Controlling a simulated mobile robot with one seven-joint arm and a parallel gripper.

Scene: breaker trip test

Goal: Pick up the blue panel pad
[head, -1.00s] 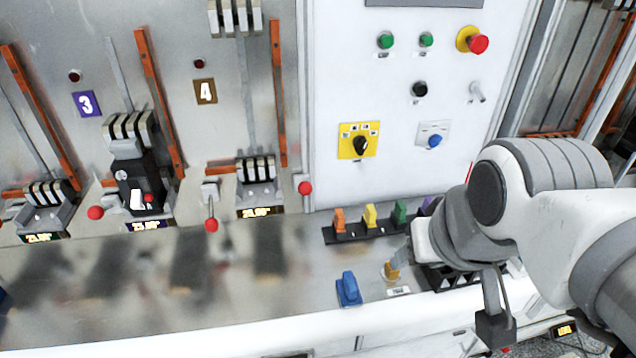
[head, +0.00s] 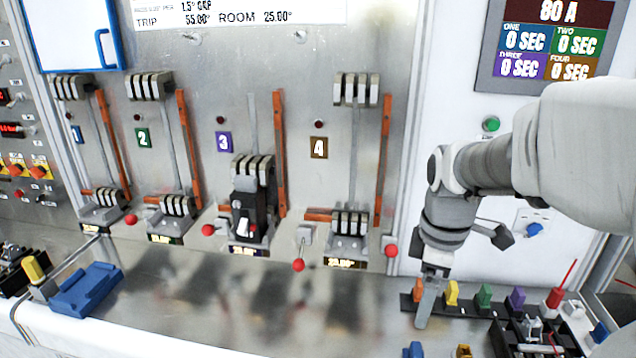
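Several blue things could be the blue panel pad, and I cannot tell which is meant. A flat blue block (head: 85,289) lies on the counter at the far left. A small blue piece (head: 413,350) is cut off by the bottom edge, below my gripper. Another small blue piece (head: 600,332) stands at the lower right. My gripper (head: 426,318) points down just in front of the left end of a dark rack, beside its orange piece (head: 418,289). One pale finger shows edge-on, so its opening is hidden. No held object shows.
The rack (head: 468,311) holds yellow (head: 452,292), green (head: 484,296) and purple (head: 516,299) pieces. A black fixture (head: 515,342) stands at lower right. Red-knobbed levers (head: 298,265) jut from the breaker panel. The middle counter (head: 240,320) is clear.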

